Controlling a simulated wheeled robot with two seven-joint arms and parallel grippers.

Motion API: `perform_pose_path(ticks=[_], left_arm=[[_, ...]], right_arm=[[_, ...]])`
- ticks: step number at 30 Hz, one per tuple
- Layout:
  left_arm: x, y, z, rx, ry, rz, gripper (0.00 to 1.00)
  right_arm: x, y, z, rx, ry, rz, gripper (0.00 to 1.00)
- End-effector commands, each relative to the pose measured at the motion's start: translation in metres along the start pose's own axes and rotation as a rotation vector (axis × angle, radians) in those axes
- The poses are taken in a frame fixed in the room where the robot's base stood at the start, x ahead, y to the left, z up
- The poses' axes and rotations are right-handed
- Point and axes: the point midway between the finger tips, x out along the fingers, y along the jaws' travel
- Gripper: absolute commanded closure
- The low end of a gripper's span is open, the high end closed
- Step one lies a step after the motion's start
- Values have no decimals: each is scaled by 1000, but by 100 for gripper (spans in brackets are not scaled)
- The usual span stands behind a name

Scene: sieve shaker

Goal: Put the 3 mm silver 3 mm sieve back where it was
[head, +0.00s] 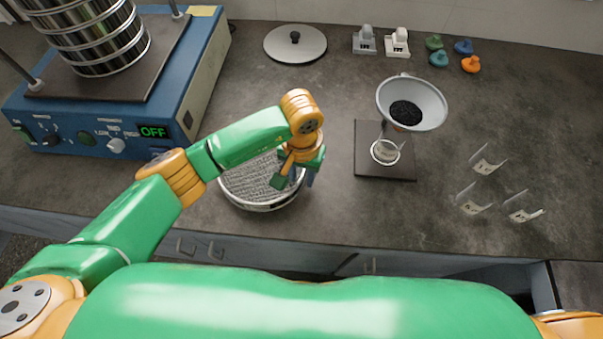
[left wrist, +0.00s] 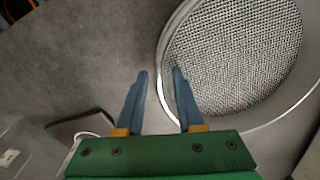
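The silver sieve (head: 245,181) with a wire-mesh bottom lies flat on the dark bench near its front edge. It fills the upper right of the left wrist view (left wrist: 240,55). Its size marking cannot be read. My left gripper (head: 308,178) is at the sieve's right side. In the left wrist view the gripper (left wrist: 160,74) is open and empty, one fingertip over the sieve's rim and the other outside it. Whether a finger touches the rim cannot be told. A stack of silver sieves (head: 100,40) stands on the blue shaker (head: 60,140), whose display reads OFF. My right gripper is out of view.
A round metal lid (head: 280,45) lies at the back. A funnel with black grains (head: 425,98) stands above a glass on a dark square plate (head: 395,170). Several small clear vessels (head: 487,160) stand at the right. Weights and coloured pieces (head: 435,42) line the back.

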Motion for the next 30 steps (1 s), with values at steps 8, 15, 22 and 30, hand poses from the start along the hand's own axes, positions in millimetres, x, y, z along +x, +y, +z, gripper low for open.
perform_pose_path(ticks=[8,15,22,30], left_arm=[[-20,0,-2,1,6,0,63],[-84,0,-1,1,8,-2,63],[-121,0,0,0,2,-1,63],[-124,0,0,0,-1,0,63]], right_arm=[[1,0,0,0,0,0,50],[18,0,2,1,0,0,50],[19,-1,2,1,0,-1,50],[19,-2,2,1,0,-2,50]])
